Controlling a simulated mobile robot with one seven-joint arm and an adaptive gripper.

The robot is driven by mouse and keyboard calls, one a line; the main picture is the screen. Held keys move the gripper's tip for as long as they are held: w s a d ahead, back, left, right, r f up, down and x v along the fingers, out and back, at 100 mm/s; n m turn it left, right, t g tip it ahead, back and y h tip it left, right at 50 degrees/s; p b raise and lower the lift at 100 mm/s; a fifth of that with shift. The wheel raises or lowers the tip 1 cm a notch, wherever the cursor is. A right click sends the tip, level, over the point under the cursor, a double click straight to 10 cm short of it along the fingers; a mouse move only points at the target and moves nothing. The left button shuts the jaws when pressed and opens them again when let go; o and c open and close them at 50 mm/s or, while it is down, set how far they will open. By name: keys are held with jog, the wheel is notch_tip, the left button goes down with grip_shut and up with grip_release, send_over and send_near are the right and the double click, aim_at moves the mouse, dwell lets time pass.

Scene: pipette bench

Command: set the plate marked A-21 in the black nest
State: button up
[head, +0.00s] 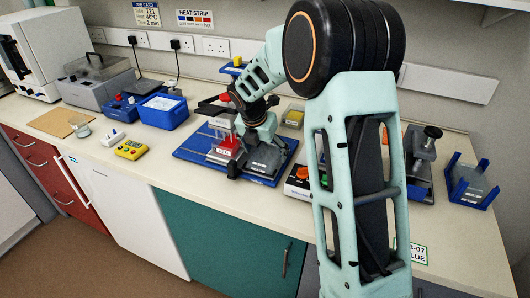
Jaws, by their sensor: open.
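My gripper (256,156) is open and reaches down over the blue base board (190,154) in the middle of the bench. A dark grey flat piece (266,160) lies on the board under and beside my fingers. I cannot tell whether it is the black nest or a plate. A plate stands in the blue rack (484,192) at the far right, but its marking is too small to read. I cannot make out A-21 on any plate.
My arm hides much of the right half of the bench. A yellow timer (130,150) lies near the front edge. A grey device (424,150) stands right of my arm.

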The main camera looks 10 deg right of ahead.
jog(key=v, duration=0.7)
jog(key=shift+r, duration=0.25)
jog(key=shift+s, duration=0.15)
